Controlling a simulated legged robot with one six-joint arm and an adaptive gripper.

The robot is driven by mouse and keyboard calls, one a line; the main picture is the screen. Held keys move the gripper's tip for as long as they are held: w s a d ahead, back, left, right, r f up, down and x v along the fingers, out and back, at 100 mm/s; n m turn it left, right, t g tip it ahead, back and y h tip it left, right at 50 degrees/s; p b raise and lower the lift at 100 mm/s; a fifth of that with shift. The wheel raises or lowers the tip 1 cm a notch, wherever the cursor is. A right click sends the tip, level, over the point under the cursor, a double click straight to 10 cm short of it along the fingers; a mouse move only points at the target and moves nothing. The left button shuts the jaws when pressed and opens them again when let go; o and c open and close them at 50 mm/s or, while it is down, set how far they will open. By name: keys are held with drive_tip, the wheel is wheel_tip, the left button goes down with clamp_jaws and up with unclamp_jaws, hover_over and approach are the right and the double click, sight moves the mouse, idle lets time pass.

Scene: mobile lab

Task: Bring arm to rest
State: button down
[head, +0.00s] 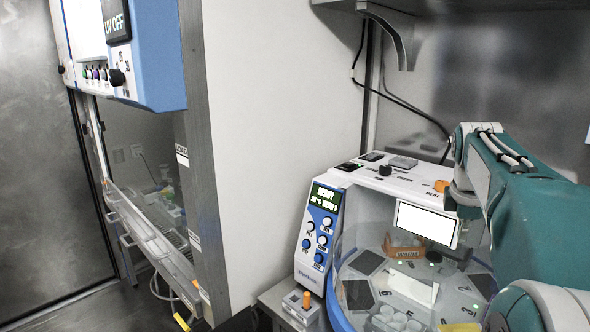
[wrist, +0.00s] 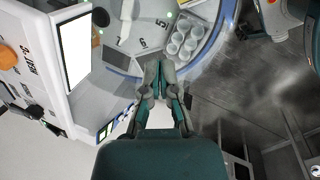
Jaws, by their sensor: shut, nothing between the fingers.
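My arm (head: 540,220), teal with grey joints, reaches in from the right side of the head view, in front of the round machine. My gripper is hidden in the head view. In the wrist view my gripper (wrist: 161,85) points away from the camera with its fingertips together and nothing between them. Its tips appear over the edge of the machine's round platform. I cannot tell how far above it they are.
The machine (head: 318,235) has a control panel and a round platform with numbered places. A white tray with round wells (wrist: 187,38) sits on it. A cabinet with a blue-edged panel (head: 160,60) stands left. A metal surface (wrist: 235,100) lies right in the wrist view.

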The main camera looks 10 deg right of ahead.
drive_tip(key=s+a+f+m+t, duration=0.1)
drive_tip(key=s+a+m, duration=0.2)
drive_tip(key=a, duration=0.6)
drive_tip(key=s+a+f+m+t, duration=0.1)
drive_tip(key=s+a+f+m, duration=0.15)
drive_tip(key=a, duration=0.55)
drive_tip(key=s+a+f+m+t+y, duration=0.1)
drive_tip(key=s+a+f+m+y, duration=0.1)
drive_tip(key=s+a+f+m, duration=0.4)
drive_tip(key=s+a+f, duration=0.2)
drive_tip(key=s+a, duration=0.2)
drive_tip(key=s, duration=0.1)
drive_tip(key=shift+a+f+t+y, duration=0.15)
drive_tip(key=shift+a+t+y, duration=0.15)
drive_tip(key=shift+a+t, duration=0.1)
